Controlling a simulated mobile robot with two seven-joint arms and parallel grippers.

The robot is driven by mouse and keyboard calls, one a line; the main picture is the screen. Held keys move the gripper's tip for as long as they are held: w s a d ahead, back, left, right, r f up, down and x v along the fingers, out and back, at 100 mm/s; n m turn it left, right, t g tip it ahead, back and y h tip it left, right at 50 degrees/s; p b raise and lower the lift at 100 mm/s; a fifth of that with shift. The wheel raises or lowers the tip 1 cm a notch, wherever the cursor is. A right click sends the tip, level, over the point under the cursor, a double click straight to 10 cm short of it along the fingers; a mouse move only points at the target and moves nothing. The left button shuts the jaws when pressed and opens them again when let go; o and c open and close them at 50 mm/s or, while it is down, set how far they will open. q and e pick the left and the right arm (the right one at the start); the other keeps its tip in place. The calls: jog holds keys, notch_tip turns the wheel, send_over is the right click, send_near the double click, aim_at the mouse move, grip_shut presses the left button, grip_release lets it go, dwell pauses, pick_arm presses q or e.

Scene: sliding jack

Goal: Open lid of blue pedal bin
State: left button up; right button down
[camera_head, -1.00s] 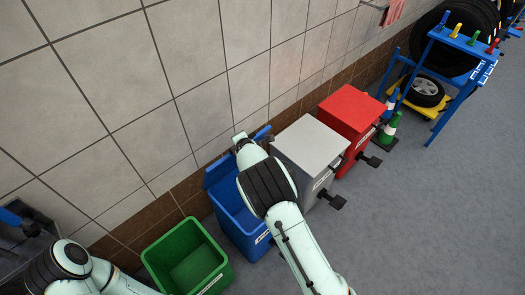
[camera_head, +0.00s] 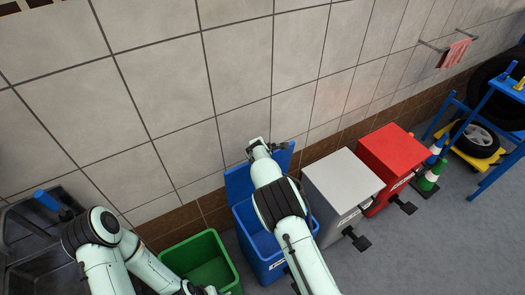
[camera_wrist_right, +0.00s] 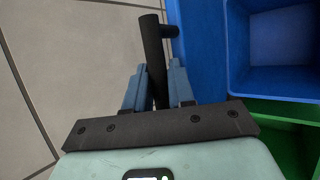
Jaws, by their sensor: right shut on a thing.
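The blue pedal bin (camera_head: 270,270) stands against the tiled wall, its opening partly hidden by my right arm. Its blue lid (camera_head: 238,186) is raised and stands up at the wall side, so the inside shows. My right gripper (camera_head: 260,148) is at the lid's top edge. In the right wrist view the gripper (camera_wrist_right: 158,85) is shut on a black handle (camera_wrist_right: 152,45), which has a short stub towards the blue lid. The bin's open inside (camera_wrist_right: 285,50) shows to the right there. My left arm is bent at the lower left; its gripper is not clearly seen at the bottom edge.
An open green bin (camera_head: 205,262) stands left of the blue one. Closed grey (camera_head: 340,190) and red (camera_head: 388,160) bins with black pedals stand to the right. A dark sink-like unit (camera_head: 30,240) is at the left. Grey floor (camera_head: 430,245) is clear at lower right.

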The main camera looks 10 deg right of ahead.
jog(key=shift+d+f, duration=0.1)
jog(key=c, duration=1.1)
grip_release()
jog(key=shift+o, duration=0.2)
jog(key=shift+s+r, duration=0.35)
pick_arm(q)
jog(key=s+f+b, duration=0.4)
jog(key=s+f, duration=0.1)
jog(key=shift+s+g, duration=0.15)
jog(key=shift+g, duration=0.25)
pick_arm(e)
jog(key=v, duration=1.2)
jog(key=shift+s+r, duration=0.15)
jog(key=shift+r, duration=0.05)
pick_arm(q)
jog(key=shift+f, duration=0.1)
